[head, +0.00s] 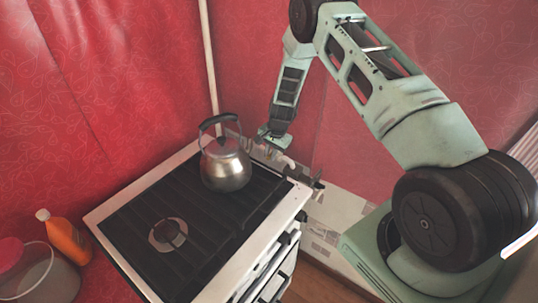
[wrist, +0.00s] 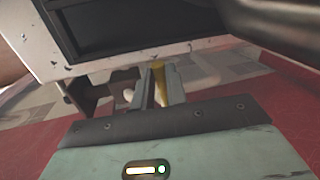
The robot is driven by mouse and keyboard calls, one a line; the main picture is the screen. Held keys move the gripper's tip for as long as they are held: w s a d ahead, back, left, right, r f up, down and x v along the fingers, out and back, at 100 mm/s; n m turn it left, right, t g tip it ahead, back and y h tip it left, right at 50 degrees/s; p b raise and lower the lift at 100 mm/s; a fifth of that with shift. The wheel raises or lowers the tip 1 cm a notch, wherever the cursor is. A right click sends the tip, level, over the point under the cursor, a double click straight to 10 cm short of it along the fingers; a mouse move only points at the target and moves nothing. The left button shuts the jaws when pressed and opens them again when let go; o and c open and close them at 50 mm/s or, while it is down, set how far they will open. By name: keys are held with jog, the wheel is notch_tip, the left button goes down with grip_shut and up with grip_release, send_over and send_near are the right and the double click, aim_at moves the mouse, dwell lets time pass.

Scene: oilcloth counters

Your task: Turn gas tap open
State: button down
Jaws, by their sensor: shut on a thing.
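My gripper (head: 270,140) reaches down behind the back right corner of the stove, beside the light pipe at the wall. In the wrist view my gripper (wrist: 158,85) has its two fingers close together on a narrow yellow piece, which looks like the handle of the gas tap (wrist: 159,82). Most of the tap is hidden by the fingers. In the head view the tap is too small and too covered to make out, so its angle cannot be told.
The stove (head: 118,207) with black grates stands left of my arm. A metal kettle (head: 226,168) is on it, close to my gripper. A light vertical pipe (head: 210,65) runs up the red wall. An orange bottle (head: 68,240) and a clear pink-lidded container (head: 45,280) stand at lower left.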

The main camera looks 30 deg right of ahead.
jog(key=s+d+n+b, duration=0.1)
jog(key=d+n+b, duration=0.1)
jog(key=n+b, duration=0.1)
jog(key=s+d+n+g+b, duration=0.1)
jog(key=d+n+b, duration=0.1)
jog(key=n+b, duration=0.1)
jog(key=s+d+n+y+b, duration=0.1)
jog(key=d+n+b, duration=0.1)
jog(key=n, duration=0.3)
jog(key=shift+s+f+n+g+b, duration=0.1)
jog(key=shift+s+n+g+b, duration=0.2)
jog(key=shift+b, duration=0.25)
jog(key=shift+w+d+n+g+b, duration=0.1)
jog(key=shift+d+n+g+b, duration=0.2)
jog(key=shift+d+n, duration=0.5)
jog(key=shift+w+d+n+g+b, duration=0.1)
jog(key=shift+d+n+b, duration=0.3)
jog(key=shift+n, duration=0.7)
jog(key=c, duration=1.4)
grip_release()
notch_tip(320, 180, up, 10)
jog(key=b, duration=0.2)
